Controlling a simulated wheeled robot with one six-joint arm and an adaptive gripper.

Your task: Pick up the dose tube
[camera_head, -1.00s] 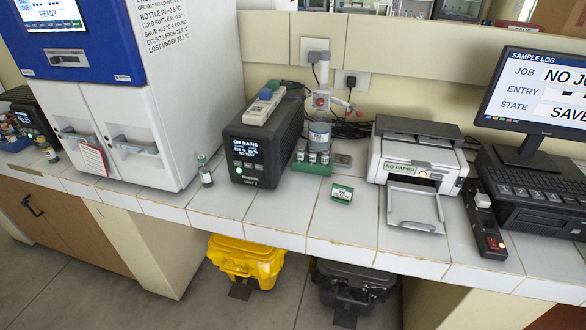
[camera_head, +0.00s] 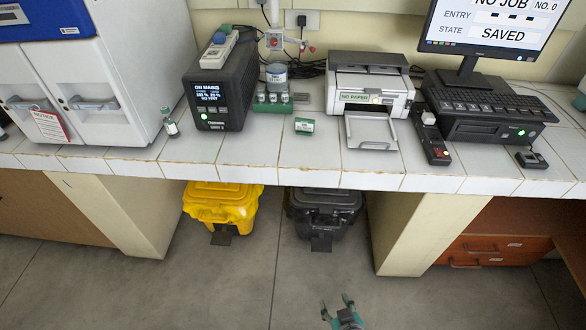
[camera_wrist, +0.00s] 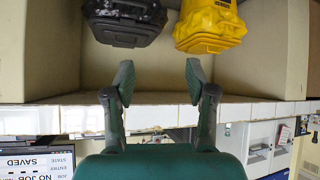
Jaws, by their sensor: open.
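My gripper (camera_head: 335,303) is open and empty, low at the bottom of the head view, in front of the counter and well apart from it. In the wrist view my gripper (camera_wrist: 159,78) has its two fingers spread with nothing between them. On the counter a small vial (camera_head: 171,124) stands upright left of the black box. A green-labelled item (camera_head: 304,126) is on the tiles in front of a green rack (camera_head: 272,107) with several small capped vials. I cannot tell which of these is the dose tube.
The wrist view is upside down. The floor ahead is clear.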

